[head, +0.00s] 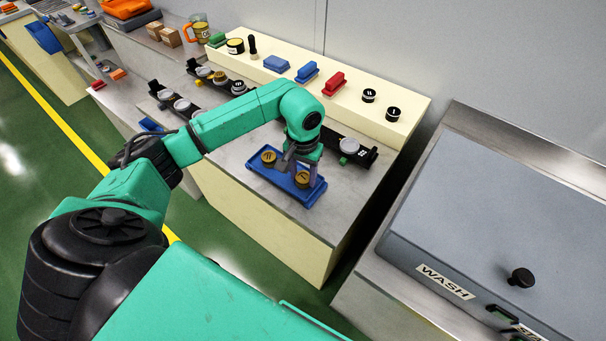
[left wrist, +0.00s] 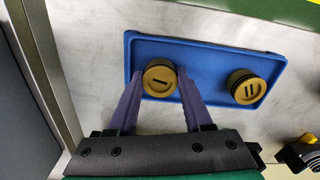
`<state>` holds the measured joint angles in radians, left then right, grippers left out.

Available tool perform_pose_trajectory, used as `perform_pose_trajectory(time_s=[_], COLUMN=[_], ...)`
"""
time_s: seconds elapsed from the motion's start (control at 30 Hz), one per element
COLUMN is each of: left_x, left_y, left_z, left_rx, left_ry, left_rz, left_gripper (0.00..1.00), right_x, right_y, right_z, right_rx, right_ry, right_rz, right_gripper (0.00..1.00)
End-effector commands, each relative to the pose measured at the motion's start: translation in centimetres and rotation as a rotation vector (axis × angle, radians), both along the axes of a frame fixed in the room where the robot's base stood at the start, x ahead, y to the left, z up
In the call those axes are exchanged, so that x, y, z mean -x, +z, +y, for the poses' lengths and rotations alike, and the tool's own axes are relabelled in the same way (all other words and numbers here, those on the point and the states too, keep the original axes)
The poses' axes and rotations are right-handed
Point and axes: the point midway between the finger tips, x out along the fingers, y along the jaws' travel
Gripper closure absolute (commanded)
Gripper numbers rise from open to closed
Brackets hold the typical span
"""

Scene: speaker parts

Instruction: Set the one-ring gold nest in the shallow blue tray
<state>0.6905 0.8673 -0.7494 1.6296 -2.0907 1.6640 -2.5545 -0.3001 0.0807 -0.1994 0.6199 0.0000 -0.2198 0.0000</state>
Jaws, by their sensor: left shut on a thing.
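The shallow blue tray (head: 281,182) lies on the grey bench top; it also shows in the left wrist view (left wrist: 207,61). The gold nest with one bar on its top (head: 302,181) is at the tray's right end, at the left end in the left wrist view (left wrist: 159,82). My left gripper (left wrist: 158,76) is shut on it, purple fingers on either side. It appears to be on the tray floor, though its contact is not clear. A second gold nest with two bars (head: 268,157) stands at the tray's other end. My right gripper is not in view.
A black rail with a pale round part (head: 349,147) lies just behind the tray. A cream shelf (head: 410,105) behind holds blue and red blocks and black-and-white round parts. A grey wash unit (head: 480,220) stands to the right. Bare bench lies in front.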

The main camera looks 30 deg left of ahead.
Motion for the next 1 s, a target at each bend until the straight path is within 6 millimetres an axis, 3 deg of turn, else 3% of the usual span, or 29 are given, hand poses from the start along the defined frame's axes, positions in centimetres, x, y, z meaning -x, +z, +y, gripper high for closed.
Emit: perform_pose_trajectory(time_s=[0.13,0.17,0.23,0.67,0.87,1.0], left_x=[0.0,0.0,0.0,-0.1,-0.2,-0.2], left_y=[-0.3,-0.3,-0.2,0.3,3.8,7.8], left_z=[0.0,0.0,0.0,0.0,0.0,0.0], left_rx=[0.000,0.000,0.000,-0.001,-0.001,-0.001], left_ry=[0.000,0.000,0.000,0.001,0.000,0.000], left_rz=[-0.001,-0.001,-0.001,-0.001,-0.007,-0.008], left_gripper=[1.00,0.42,0.15,0.15,0.15,0.15], right_x=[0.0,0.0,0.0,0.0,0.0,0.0], right_y=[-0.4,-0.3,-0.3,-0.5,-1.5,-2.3], right_z=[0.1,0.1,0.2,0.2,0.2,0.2], right_rx=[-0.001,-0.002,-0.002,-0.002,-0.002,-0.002], right_ry=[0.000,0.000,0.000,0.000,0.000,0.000], right_rz=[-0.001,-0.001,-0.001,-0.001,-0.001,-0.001], right_gripper=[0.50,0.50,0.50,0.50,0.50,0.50])
